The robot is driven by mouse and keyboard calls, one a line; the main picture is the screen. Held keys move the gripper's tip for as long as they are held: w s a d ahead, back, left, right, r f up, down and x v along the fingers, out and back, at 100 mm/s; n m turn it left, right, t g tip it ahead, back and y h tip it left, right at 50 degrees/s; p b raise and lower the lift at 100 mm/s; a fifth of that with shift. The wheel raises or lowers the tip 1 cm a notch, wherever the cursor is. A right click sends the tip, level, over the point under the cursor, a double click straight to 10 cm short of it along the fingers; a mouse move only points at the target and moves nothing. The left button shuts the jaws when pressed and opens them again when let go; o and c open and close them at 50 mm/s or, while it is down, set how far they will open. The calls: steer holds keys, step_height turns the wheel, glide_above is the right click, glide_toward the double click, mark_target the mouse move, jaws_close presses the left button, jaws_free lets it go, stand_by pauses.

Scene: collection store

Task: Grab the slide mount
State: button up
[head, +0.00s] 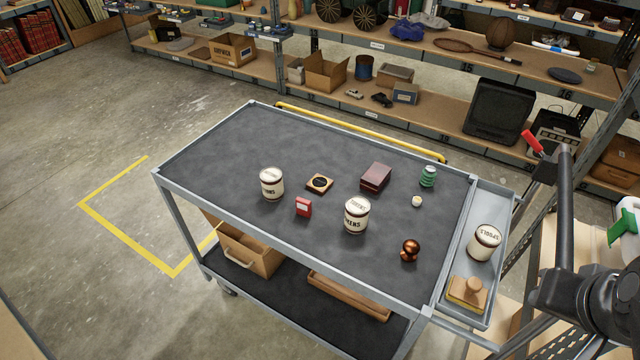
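I cannot single out the slide mount with certainty. The likeliest match is a small flat wooden square with a dark round centre (319,183), lying on the dark top of the grey cart (250,150). It sits between a white lidded canister (272,184) and a dark red box (375,177). A small red box with a pale mark (303,207) stands just in front of it. My dark arm shows at the right edge, beyond the cart. A red-tipped part near its upper end may belong to my gripper; no fingers can be made out, and nothing of mine touches the cart-top objects.
Also on the cart are a second canister (356,215), a green ribbed item (428,176), a small cream item (417,201) and a copper-coloured ornament (410,250). The side tray holds another canister (484,242) and a knobbed wooden block (467,293). Loaded shelves stand behind.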

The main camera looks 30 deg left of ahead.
steer(key=shift+o, duration=0.5)
steer(key=o, duration=0.9)
